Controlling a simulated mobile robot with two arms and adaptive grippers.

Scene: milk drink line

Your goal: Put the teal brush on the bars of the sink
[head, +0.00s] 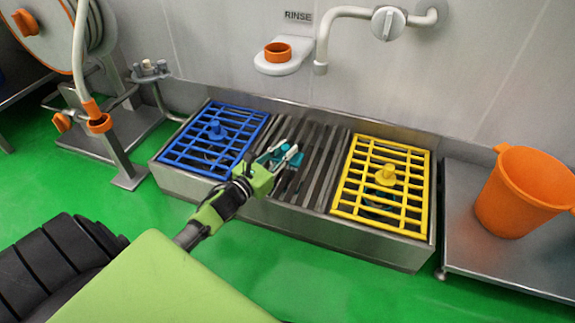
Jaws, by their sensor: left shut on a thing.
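The teal brush (293,157) is in the fingers of my left gripper (280,155). The left gripper is shut on it, over the middle section of the sink (328,225). That section has dark metal bars (317,160). Whether the brush touches the bars or hangs just above them I cannot tell. Part of the brush is hidden by the gripper. My right gripper is not in view.
A blue grate (200,147) lies left of the bars and a yellow grate (392,205) right of them. A faucet (335,15) and a white holder with an orange ring (278,52) are above. An orange bucket (515,195) stands on a metal stand at right.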

